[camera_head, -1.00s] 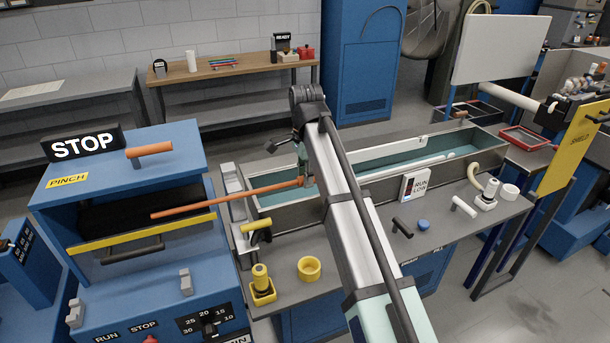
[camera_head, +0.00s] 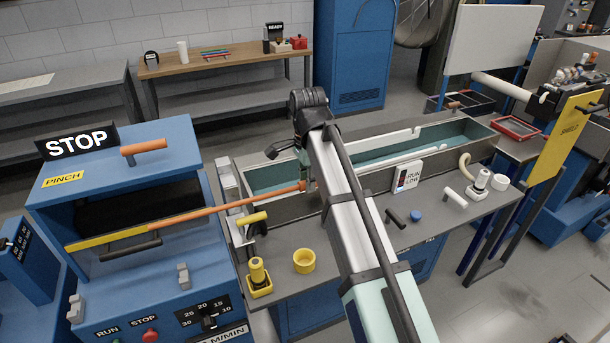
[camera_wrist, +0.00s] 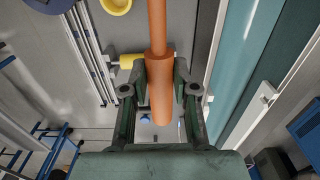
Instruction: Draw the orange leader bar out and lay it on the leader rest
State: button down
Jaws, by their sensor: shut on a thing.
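The orange leader bar (camera_head: 235,204) is a long thin rod. In the wrist view my gripper (camera_wrist: 160,92) is shut on the bar's thicker orange end (camera_wrist: 160,85), with one finger on each side. The thin shaft runs up and out of the top of that view. My arm hides part of the bench behind it. I cannot tell which part is the leader rest.
A long steel trough (camera_head: 375,180) with a teal inside lies behind my arm. On the bench are a yellow ring cup (camera_head: 304,261), a yellow post (camera_head: 258,278), a yellow-handled part (camera_head: 252,219), a black handle (camera_head: 396,218) and a RUN LOW sign (camera_head: 407,176).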

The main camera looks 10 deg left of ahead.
jog(key=s+d+p, duration=0.4)
jog(key=s+d, duration=0.2)
jog(key=s, duration=0.3)
jog(key=shift+s+d+p, duration=0.15)
jog(key=shift+s+p, duration=0.15)
jog(key=shift+s, duration=0.1)
dwell(0.9)
jog(key=w+d+f+n, duration=0.2)
jog(key=d+f+n, duration=0.3)
jog(key=d, duration=0.5)
jog(key=w+d+f+n, duration=0.3)
jog(key=d+f+n, duration=0.3)
jog(key=d, duration=0.4)
jog(key=shift+d+f+n, duration=0.3)
jog(key=shift+d, duration=0.1)
jog(key=shift+w, duration=0.1)
dwell(0.4)
